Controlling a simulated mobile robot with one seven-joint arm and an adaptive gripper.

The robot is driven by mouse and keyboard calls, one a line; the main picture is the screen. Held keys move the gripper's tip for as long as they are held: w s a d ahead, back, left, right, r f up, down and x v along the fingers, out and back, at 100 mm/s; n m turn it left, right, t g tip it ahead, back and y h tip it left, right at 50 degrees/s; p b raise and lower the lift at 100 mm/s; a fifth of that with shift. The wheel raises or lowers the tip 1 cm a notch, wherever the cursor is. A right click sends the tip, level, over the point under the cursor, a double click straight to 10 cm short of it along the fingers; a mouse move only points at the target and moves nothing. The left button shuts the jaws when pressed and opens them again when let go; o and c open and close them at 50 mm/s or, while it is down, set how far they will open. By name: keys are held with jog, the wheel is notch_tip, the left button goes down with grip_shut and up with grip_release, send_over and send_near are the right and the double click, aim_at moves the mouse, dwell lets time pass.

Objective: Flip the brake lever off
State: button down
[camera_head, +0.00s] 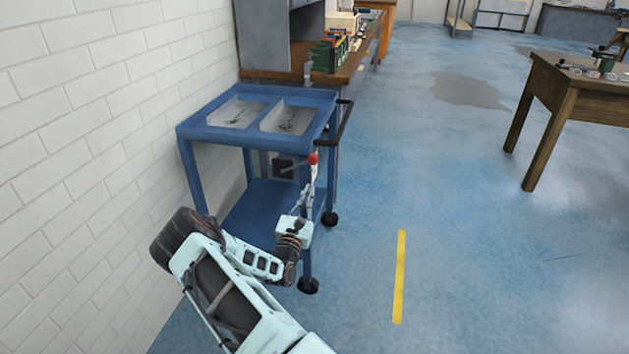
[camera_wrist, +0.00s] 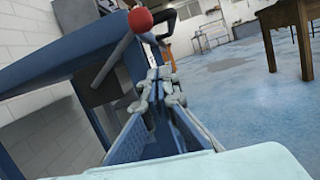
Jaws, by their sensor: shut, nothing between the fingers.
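The brake lever is a grey bar with a red ball knob (camera_head: 313,158) at its end. It is mounted on a dark box (camera_head: 284,167) under the top of the blue cart (camera_head: 190,133). In the wrist view the red knob (camera_wrist: 140,20) is at the upper left, with the grey bar (camera_wrist: 113,62) slanting down from it. My gripper (camera_head: 309,180) is shut and empty, close below the knob in the head view. In the wrist view my gripper (camera_wrist: 158,75) points just below and right of the knob. I cannot tell whether it touches the lever.
The cart top holds two grey trays (camera_head: 237,113) with small dark parts. A white brick wall (camera_head: 80,120) stands close at the left. A wooden workbench (camera_head: 352,62) is behind the cart, and a wooden table (camera_head: 560,85) stands far right. The blue floor between is clear.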

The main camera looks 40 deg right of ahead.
jog(key=v, duration=0.6)
jog(key=shift+p, duration=0.35)
jog(key=shift+d, duration=0.1)
